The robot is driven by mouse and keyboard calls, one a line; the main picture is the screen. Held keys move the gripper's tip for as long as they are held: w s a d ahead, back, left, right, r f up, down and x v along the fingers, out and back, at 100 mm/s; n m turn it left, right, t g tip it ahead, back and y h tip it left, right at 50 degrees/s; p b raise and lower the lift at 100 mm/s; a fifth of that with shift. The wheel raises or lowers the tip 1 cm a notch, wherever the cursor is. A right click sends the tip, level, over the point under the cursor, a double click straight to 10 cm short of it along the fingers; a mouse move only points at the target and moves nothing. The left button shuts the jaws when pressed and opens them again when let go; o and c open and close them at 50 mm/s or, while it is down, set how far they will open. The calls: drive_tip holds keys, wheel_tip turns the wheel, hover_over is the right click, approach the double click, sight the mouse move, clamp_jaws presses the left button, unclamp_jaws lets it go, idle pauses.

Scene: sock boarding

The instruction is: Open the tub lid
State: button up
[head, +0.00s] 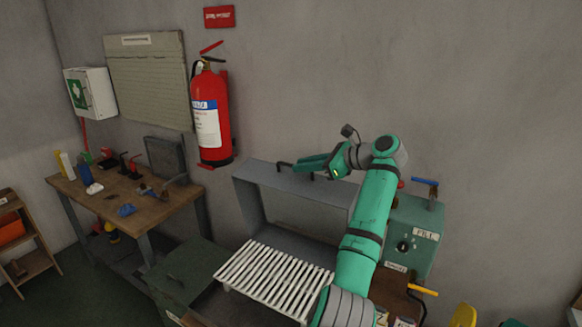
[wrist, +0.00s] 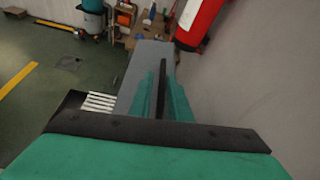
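The tub lid (head: 251,193) is a grey, shallow hollow panel. It stands raised behind a white slatted rack (head: 275,278), its inner side facing me. A dark bar handle (head: 279,167) is on its top edge, partly hidden by my gripper. My gripper (head: 297,164) is at this handle, its green fingers pointing left along the lid's top edge. In the wrist view my gripper (wrist: 162,65) has a dark strip between its fingers, beside the grey lid (wrist: 140,73). I cannot tell whether the fingers are clamped on the handle or only around it.
A green control box (head: 412,240) with a knob stands to the right of the lid. A red fire extinguisher (head: 209,115) hangs on the wall behind. A wooden workbench (head: 110,203) with tools is at the left.

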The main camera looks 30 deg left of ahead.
drive_tip(key=shift+v, duration=2.75)
drive_tip(key=shift+s+r, duration=0.1)
